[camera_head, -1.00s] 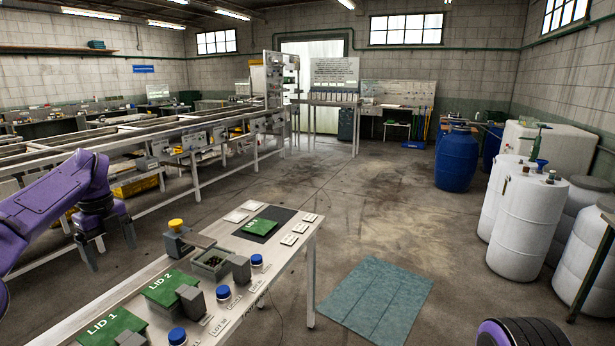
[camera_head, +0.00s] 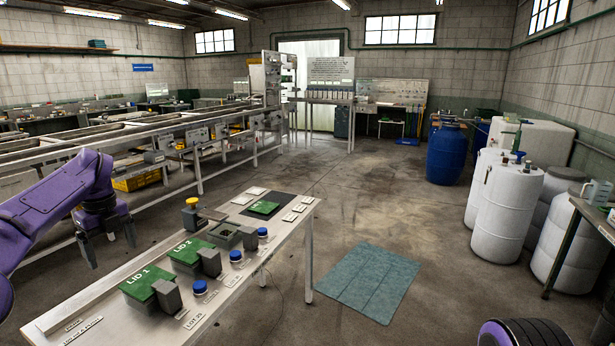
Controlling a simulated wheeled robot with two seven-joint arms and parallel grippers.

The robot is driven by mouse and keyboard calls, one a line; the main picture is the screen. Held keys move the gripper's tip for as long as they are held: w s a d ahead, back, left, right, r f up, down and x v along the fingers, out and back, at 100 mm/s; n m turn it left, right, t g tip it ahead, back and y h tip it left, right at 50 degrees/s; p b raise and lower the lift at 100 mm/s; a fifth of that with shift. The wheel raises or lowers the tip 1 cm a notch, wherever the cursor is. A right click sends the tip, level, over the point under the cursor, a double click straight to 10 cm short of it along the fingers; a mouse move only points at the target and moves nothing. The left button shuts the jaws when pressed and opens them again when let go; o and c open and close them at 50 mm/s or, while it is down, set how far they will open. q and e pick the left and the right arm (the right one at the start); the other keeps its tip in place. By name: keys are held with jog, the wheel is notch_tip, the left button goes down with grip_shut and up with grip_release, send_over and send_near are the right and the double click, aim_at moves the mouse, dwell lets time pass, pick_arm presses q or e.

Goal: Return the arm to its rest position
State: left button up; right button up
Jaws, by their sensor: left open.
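My left arm is purple and comes in from the left edge. My left gripper (camera_head: 106,246) hangs over the floor beside the table's far left side. Its two dark fingers point down, apart, with nothing between them. On the white table (camera_head: 108,303) lie green lids marked LID 1 (camera_head: 146,282) and LID 2 (camera_head: 187,249) on boxes. A third green lid (camera_head: 264,207) lies on a dark mat. An open box (camera_head: 224,232) holds small dark contents. A purple part of my body shows at the bottom right; no right gripper shows.
A long roller machine (camera_head: 200,186) runs behind my left arm. A teal mat (camera_head: 367,283) lies on the floor. White drums (camera_head: 507,210) and a blue barrel (camera_head: 446,154) stand at the right. The middle floor is clear.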

pick_arm(q)
notch_tip(320, 180, down, 8)
jog(key=a+m+y, duration=0.3)
jog(key=m+y, duration=0.5)
jog(key=s+d+f+m+t+y+b, duration=0.1)
jog(key=s+d+f+m+t+b, duration=0.15)
jog(key=d+f+m, duration=0.55)
jog(key=s+d+f+m+t+y+b, duration=0.1)
jog(key=d+f+m+t, duration=0.3)
jog(key=f+m, duration=0.75)
jog(key=s+d+f+m+h+b, duration=0.25)
jog(key=s+d+f+m, duration=0.2)
jog(key=s+f, duration=0.35)
jog(key=s+d+f+m+h+b, duration=0.1)
jog(key=s+d+f+m+h, duration=0.3)
jog(key=s+f, duration=0.4)
jog(key=s+f+m+g+b, duration=0.1)
jog(key=s+f+m, duration=0.2)
jog(key=s, duration=0.7)
jog(key=s+f+m+g+b, duration=0.2)
jog(key=s+f+m, duration=0.1)
jog(key=s, duration=0.7)
jog(key=shift+d+f+h, duration=0.3)
jog(key=shift+f+h, duration=0.05)
jog(key=shift+f, duration=0.3)
jog(key=shift+g, duration=0.25)
